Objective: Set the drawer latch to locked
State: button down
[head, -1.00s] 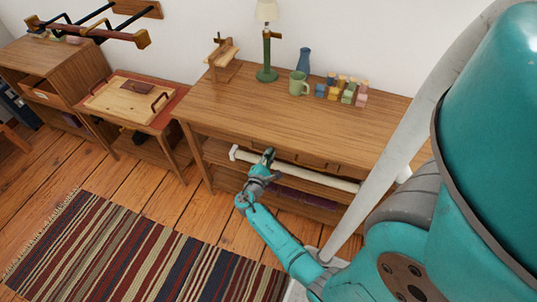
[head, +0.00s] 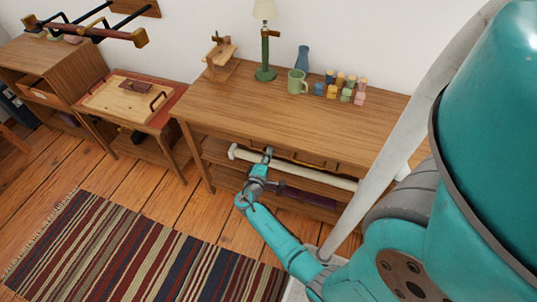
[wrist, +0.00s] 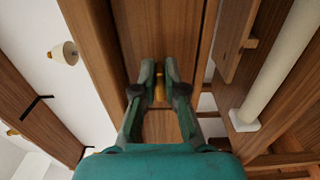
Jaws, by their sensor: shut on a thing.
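The desk (head: 230,110) has a row of wooden fronts under its top edge. My gripper (head: 268,153) is at the left part of that row, and the arm hides what is directly behind it. In the wrist view my gripper (wrist: 160,72) has its two fingers closed on a small brass-coloured piece, which looks like the drawer latch (wrist: 160,88), against a wooden front. The fingers cover its sides, so I cannot tell its setting.
A pale bar (head: 320,178) runs below the desk top, close to my gripper. A lamp (head: 265,55), a green mug (head: 297,81), a blue vase (head: 302,58) and several coloured blocks (head: 345,90) stand on the desk. A striped rug (head: 110,245) lies on the floor.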

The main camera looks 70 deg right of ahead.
jog(key=shift+d, duration=0.15)
dwell(0.3)
jog(key=c, duration=1.2)
grip_release()
jog(key=shift+c, duration=0.2)
jog(key=a, duration=1.2)
jog(key=shift+s, duration=0.45)
